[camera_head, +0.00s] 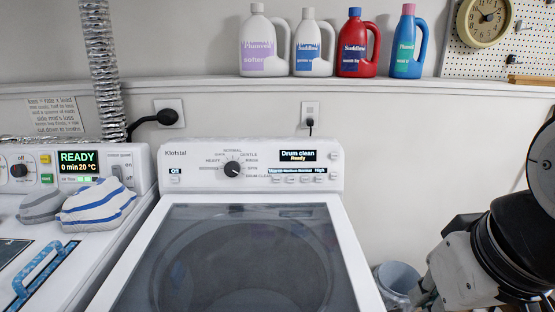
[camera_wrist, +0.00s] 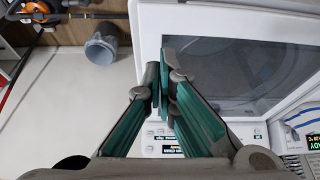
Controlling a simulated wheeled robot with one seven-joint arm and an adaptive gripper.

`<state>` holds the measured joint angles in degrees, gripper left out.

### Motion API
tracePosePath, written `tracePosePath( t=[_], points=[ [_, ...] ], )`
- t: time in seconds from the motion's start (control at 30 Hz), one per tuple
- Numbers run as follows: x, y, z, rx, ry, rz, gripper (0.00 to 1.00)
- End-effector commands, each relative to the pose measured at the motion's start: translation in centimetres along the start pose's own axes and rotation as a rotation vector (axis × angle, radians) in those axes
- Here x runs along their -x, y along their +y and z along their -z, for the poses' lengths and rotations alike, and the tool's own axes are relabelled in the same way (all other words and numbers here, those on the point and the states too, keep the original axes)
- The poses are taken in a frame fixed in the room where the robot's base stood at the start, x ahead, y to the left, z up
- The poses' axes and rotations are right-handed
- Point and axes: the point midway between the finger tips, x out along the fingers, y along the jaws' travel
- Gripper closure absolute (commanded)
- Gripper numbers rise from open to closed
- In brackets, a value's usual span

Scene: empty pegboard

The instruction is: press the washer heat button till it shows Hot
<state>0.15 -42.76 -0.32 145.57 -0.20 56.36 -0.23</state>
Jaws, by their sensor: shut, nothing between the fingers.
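The white Klofstal washer (camera_head: 188,220) stands in the middle of the head view with its lid closed. Its display (camera_head: 296,156) reads "Drum clean, Ready". The setting row below reads Warm (camera_head: 275,170), Maximum, Normal, High. A row of small buttons lies under these words, the heat button (camera_head: 277,180) beneath Warm. In the wrist view my gripper (camera_wrist: 162,82) is shut and empty, its green-sided fingers in front of the washer's edge. In the head view my arm is at the lower right, apart from the panel.
A second machine (camera_head: 130,170) showing READY stands at the left, with striped cloths (camera_head: 95,205) on it. Detergent bottles (camera_head: 355,45) stand on the shelf above. A grey bin (camera_head: 397,278) is on the floor to the right of the washer. The space above the washer lid is clear.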

Motion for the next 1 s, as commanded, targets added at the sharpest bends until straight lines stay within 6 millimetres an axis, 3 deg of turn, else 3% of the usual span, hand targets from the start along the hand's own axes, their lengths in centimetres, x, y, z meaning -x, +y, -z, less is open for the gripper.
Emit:
tracePosePath(
  t=[0.17,0.37,0.67,1.0],
  points=[
    [-0.1,-1.7,1.1,-0.036,-0.044,0.060,1.00],
    [-0.5,-5.8,3.8,-0.134,-0.142,0.209,1.00],
    [-1.6,-12.3,9.1,-0.314,-0.286,0.456,1.00],
    [-3.6,-18.5,16.4,-0.562,-0.431,0.735,1.00]
  ],
)
